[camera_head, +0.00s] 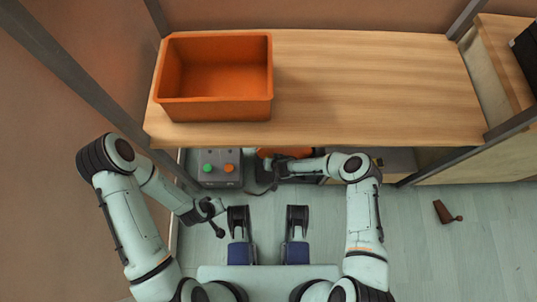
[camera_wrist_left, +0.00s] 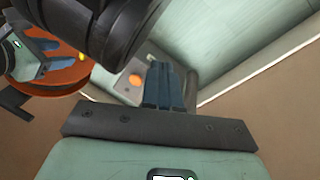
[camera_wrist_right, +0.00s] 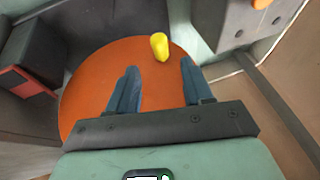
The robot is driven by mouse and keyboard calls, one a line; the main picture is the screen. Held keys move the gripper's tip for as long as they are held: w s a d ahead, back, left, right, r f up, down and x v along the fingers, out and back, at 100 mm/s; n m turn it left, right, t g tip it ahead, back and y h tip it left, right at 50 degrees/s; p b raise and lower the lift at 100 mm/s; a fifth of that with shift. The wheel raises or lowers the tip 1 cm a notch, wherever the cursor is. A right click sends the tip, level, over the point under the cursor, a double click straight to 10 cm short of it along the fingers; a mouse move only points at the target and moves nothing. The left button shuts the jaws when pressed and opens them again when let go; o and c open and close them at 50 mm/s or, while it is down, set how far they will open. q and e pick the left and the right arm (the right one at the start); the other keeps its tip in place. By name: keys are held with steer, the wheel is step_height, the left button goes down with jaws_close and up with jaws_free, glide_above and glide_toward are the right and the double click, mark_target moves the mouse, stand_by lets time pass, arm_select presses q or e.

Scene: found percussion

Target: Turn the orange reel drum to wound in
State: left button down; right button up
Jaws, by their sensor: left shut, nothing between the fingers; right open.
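The orange reel drum (camera_head: 268,153) sits low under the front edge of the wooden table, mostly hidden in the head view. In the right wrist view its orange face (camera_wrist_right: 90,90) fills the middle, with a yellow knob (camera_wrist_right: 160,46) standing near its rim. My right gripper (camera_wrist_right: 158,78) is open in front of the face; the knob shows between and just beyond the fingertips, not gripped. The drum also shows at the left of the left wrist view (camera_wrist_left: 50,75), partly covered by a dark arm part. My left gripper (camera_wrist_left: 163,70) is shut and empty, away from the drum.
A grey box (camera_head: 218,181) with green and orange buttons stands left of the drum. The wooden table (camera_head: 370,90) overhangs it and bears an orange crate (camera_head: 215,110). A brown object (camera_head: 442,211) with a red end lies on the floor at right. The floor around it is clear.

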steer(key=b+x, duration=0.3)
steer(key=x, duration=0.3)
steer(key=shift+w+a+f, duration=0.1)
steer(key=shift+w+f, duration=0.05)
steer(key=shift+f, duration=0.2)
arm_select(q)
steer(key=s+a+f+g, duration=0.1)
steer(key=s+f+g, duration=0.2)
steer(key=s+f, duration=0.2)
steer(key=s, duration=0.3)
steer(key=shift+f+b, duration=0.3)
steer(key=shift+f, duration=0.05)
arm_select(e)
steer(key=shift+w+f, duration=0.1)
steer(key=shift+f, duration=0.05)
arm_select(q)
steer(key=shift+s, duration=0.1)
arm_select(e)
jaws_close()
